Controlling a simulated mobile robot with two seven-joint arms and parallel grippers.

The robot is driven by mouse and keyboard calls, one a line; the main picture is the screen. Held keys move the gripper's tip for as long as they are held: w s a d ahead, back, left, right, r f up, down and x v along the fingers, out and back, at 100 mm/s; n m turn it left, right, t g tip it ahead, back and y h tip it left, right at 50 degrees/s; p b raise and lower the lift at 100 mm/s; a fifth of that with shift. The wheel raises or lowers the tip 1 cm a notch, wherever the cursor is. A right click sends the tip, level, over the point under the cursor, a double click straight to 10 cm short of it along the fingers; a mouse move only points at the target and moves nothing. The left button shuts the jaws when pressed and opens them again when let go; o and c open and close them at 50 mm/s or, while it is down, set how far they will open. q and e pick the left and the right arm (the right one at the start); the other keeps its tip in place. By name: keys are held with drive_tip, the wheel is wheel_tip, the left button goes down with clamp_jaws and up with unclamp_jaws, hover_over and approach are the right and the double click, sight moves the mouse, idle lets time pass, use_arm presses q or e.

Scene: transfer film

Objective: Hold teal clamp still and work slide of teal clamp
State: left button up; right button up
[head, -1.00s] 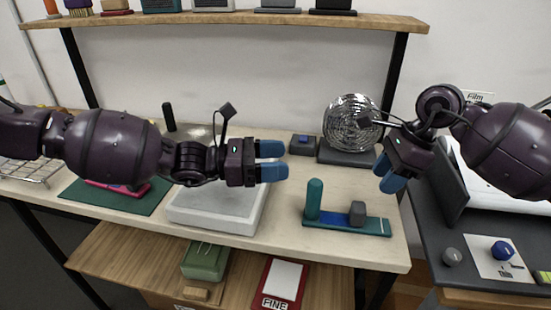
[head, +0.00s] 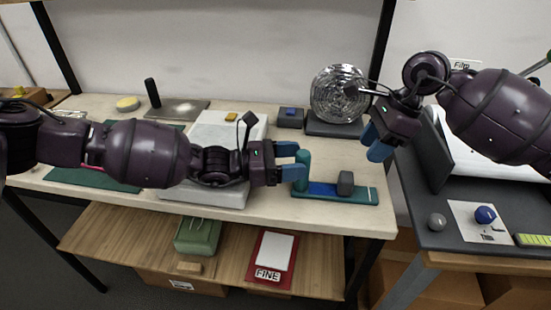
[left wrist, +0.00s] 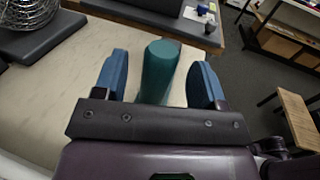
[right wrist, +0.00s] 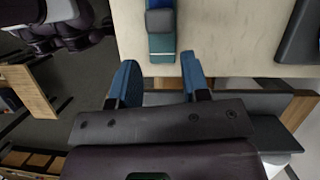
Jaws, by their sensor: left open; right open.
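The teal clamp (head: 361,196) lies on the pale table near its front right. Its upright teal post (head: 303,168) stands at the left end, and a dark grey slide block (head: 345,183) sits on the bar beside a blue strip. My left gripper (head: 295,164) is open at the post. In the left wrist view the post (left wrist: 159,70) stands between the two open fingers, with gaps on both sides. My right gripper (head: 374,144) is open and empty, up and right of the clamp. In the right wrist view the grey block (right wrist: 160,21) is ahead of the fingers.
A round silver coil (head: 339,94) on a dark base stands behind the clamp. A white slab (head: 226,130) lies partly behind my left arm. A dark side table (head: 462,258) with a knob is at the right. A lower wooden shelf (head: 225,267) holds a green box.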

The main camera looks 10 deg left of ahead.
sight(348, 176)
use_arm(q)
drive_tip(key=shift+w+d, duration=0.15)
drive_tip(key=shift+d, duration=0.55)
drive_tip(key=shift+c, duration=0.2)
drive_tip(key=c, duration=1.2)
drive_tip(key=shift+o, duration=0.2)
use_arm(e)
drive_tip(key=o, duration=0.5)
drive_tip(key=shift+s, duration=0.15)
drive_tip(key=shift+m+t+y, duration=0.3)
drive_tip(key=shift+m, duration=0.4)
drive_tip(key=x, duration=1.1)
drive_tip(key=shift+s+a+f, duration=0.15)
drive_tip(key=shift+f, duration=0.1)
